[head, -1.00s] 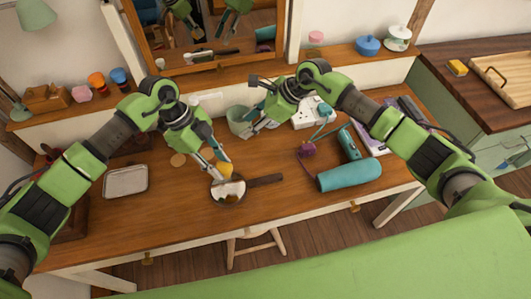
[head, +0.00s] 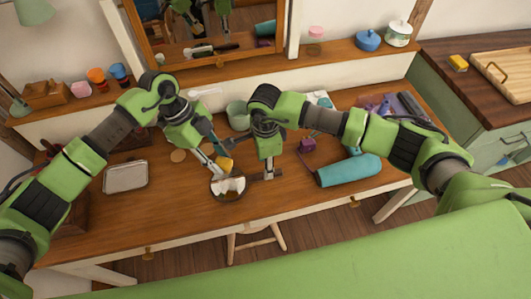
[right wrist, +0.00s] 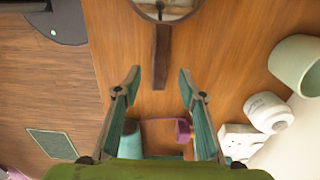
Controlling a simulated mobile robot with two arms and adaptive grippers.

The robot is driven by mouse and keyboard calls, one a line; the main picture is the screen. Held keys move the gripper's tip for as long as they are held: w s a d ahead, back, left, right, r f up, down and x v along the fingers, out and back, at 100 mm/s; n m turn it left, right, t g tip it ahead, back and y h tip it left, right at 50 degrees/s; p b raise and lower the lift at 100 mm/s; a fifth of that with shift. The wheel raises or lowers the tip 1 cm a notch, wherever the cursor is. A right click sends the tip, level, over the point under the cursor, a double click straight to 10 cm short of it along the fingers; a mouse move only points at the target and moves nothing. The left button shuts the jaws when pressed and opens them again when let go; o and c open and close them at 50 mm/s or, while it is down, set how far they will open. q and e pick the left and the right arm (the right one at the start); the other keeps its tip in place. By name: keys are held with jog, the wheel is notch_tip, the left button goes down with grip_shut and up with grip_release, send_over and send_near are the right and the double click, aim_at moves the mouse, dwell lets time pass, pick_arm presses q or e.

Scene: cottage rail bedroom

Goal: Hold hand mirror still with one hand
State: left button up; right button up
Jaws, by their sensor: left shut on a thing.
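The hand mirror (head: 227,197), round with a dark wooden handle, lies on the wooden desk. In the right wrist view its handle (right wrist: 161,57) points towards my gripper, and part of its round head is cut off at the top. My right gripper (head: 268,174) is at the handle. In the right wrist view it is open (right wrist: 160,75), with the handle's end between its fingertips; no grip shows.
A pale green cup (head: 238,115) stands behind. A metal tray (head: 125,177) lies at left. The desk's front edge is close below the mirror.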

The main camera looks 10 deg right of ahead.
aim_at(246, 180)
jog(key=shift+f, duration=2.4)
grip_shut()
